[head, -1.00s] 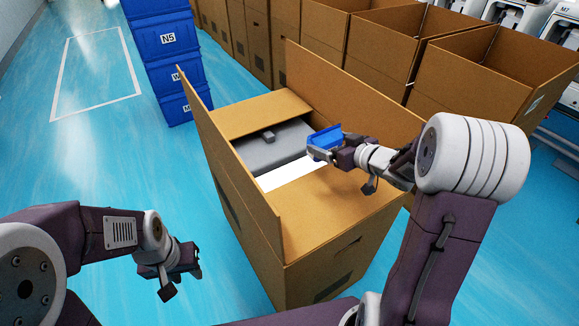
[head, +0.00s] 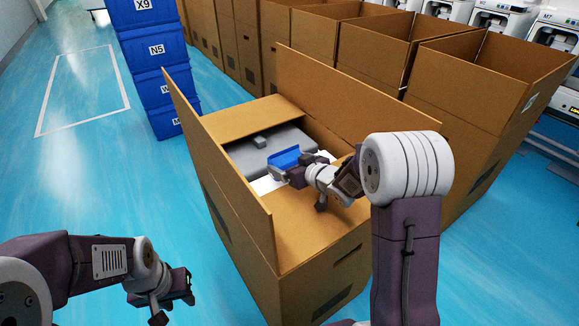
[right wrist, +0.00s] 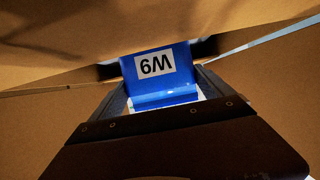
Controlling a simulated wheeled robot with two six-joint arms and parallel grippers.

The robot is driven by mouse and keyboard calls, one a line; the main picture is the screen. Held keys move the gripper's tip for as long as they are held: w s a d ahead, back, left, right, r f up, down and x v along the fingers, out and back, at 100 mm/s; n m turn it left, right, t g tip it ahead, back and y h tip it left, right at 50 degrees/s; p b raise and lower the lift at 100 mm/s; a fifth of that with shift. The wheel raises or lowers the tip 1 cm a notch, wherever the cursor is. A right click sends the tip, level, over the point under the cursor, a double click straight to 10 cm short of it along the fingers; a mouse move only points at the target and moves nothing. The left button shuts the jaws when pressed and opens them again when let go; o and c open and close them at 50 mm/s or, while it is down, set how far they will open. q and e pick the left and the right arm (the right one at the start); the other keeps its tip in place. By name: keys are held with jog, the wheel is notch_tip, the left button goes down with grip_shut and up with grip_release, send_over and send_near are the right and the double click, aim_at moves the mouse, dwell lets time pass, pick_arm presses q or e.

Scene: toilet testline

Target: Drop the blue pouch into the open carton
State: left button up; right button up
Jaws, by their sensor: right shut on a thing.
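The blue pouch (head: 284,157) is between the fingers of my right gripper (head: 284,169), held over the open carton (head: 232,220). In the right wrist view the pouch (right wrist: 182,56) shows a white label that appears upside down, with a dark finger on each side. The carton's long side flaps stand up. Inside are a grey item (head: 262,152) and a white surface (head: 262,186), partly hidden by the right gripper. I cannot tell whether the pouch touches anything below it. My left gripper (head: 174,304) hangs at the lower left, apart from the carton; its finger opening is unclear.
A stack of blue crates (head: 160,80) stands behind the carton to the left. More open cartons (head: 480,85) stand in a row behind and to the right, with white machines (head: 558,50) beyond. The blue floor (head: 80,170) at left is clear.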

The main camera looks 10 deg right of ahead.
jog(key=shift+r, duration=0.1)
jog(key=shift+f+b, duration=0.4)
jog(key=shift+f, duration=0.2)
jog(key=o, duration=1.1)
jog(key=shift+r, duration=0.35)
jog(key=shift+s+r+p, duration=0.1)
jog(key=shift+r+p, duration=0.5)
jog(key=shift+p, duration=0.15)
jog(key=p+v, duration=0.1)
jog(key=v, duration=0.4)
jog(key=p+v, duration=0.2)
jog(key=v, duration=0.4)
jog(key=shift+s+d+f, duration=0.1)
jog(key=shift+s+f, duration=0.05)
jog(key=shift+f, duration=0.05)
jog(key=shift+s, duration=0.3)
